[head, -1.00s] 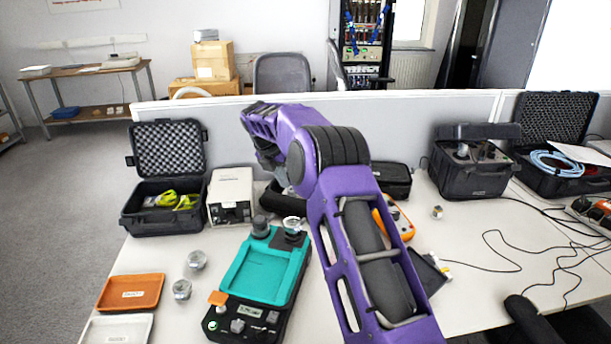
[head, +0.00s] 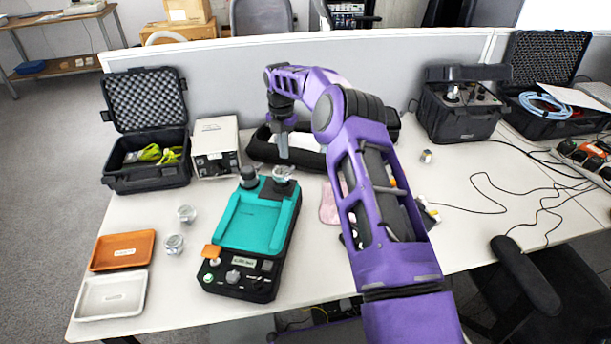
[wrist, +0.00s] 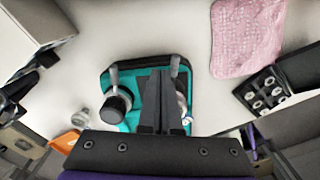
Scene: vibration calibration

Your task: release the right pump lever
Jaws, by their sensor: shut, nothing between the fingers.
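The teal and black device (head: 262,218) stands on the table, left of my arm. A dark round knob (head: 248,178) rises from its back left corner and a silver round part (head: 283,174) from its back right. In the wrist view, a short grey lever (wrist: 174,66) stands at the device's back right, and another grey lever (wrist: 115,74) stands at its back left beside the dark knob. My gripper (head: 283,154) is shut and empty, pointing down just above the silver part. In the wrist view its fingers partly hide that part. Contact cannot be told.
Two clear jars (head: 174,243), an orange tray (head: 123,250) and a white tray (head: 111,296) lie left of the device. Behind stand a grey box (head: 215,146) and an open black case (head: 148,158). A pink cloth (wrist: 246,35) lies to the right.

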